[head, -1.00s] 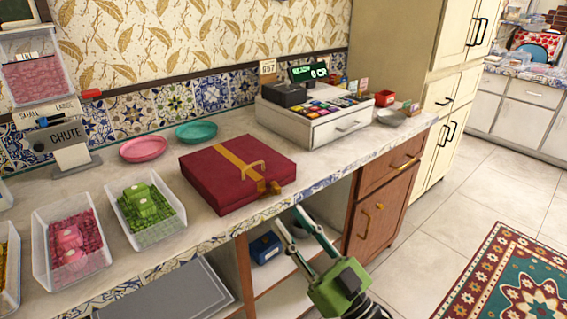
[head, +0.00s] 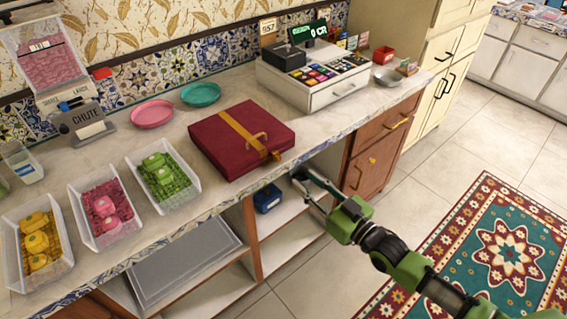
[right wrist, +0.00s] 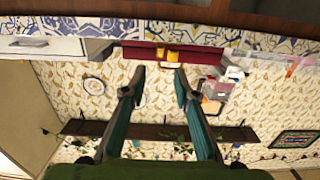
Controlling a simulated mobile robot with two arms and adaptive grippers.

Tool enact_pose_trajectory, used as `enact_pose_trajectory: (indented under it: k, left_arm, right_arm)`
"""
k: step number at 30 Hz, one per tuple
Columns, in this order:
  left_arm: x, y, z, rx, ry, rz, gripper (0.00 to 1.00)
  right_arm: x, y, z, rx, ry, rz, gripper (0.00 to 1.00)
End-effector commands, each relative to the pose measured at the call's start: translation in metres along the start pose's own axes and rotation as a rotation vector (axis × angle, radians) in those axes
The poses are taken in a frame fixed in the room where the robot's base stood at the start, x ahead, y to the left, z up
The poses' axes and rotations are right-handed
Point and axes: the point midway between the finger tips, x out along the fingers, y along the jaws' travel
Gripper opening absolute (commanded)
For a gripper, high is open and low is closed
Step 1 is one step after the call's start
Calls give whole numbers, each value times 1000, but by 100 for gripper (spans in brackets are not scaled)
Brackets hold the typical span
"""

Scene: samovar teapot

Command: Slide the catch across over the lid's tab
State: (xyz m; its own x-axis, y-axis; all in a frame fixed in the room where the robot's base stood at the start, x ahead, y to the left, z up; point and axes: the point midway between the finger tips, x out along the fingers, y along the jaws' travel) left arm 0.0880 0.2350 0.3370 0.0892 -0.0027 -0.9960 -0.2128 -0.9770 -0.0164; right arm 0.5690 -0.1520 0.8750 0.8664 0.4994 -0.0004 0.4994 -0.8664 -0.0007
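A dark red box (head: 225,148) with a shut lid and a golden strap (head: 243,132) lies on the counter. A golden handle and catch fitting (head: 270,154) sits at its front edge; the catch's exact position against the tab is too small to tell. In the right wrist view the red front (right wrist: 143,54) and golden fittings (right wrist: 173,54) show beyond the fingers. My right gripper (head: 303,181) is off the counter's front edge, a little right of and below the fitting, apart from it. Its two fingers (right wrist: 155,78) are spread and empty. My left gripper is out of view.
White bins with yellow (head: 37,240), pink (head: 104,210) and green (head: 163,176) pieces stand left of the box. Pink (head: 152,113) and teal (head: 200,94) plates lie behind it. A cash register (head: 312,85) stands right. Open shelves (head: 285,240) lie below the counter.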

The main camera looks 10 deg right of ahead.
Motion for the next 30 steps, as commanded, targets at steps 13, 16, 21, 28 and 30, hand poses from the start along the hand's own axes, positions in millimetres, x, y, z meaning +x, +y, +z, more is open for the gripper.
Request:
enact_pose_trajectory:
  k: [13,16,21,28,30]
  left_arm:
    - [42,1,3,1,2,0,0]
    - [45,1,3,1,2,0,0]
    - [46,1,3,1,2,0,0]
    - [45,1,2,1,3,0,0]
    - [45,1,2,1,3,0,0]
  right_arm:
    - [87,-1,2,0,3,-1,28]
    - [96,0,1,0,2,-1,28]
    - [101,-1,0,0,0,-1,28]
    - [101,-1,0,-1,0,-1,23]
    - [101,-1,0,-1,0,-1,4]
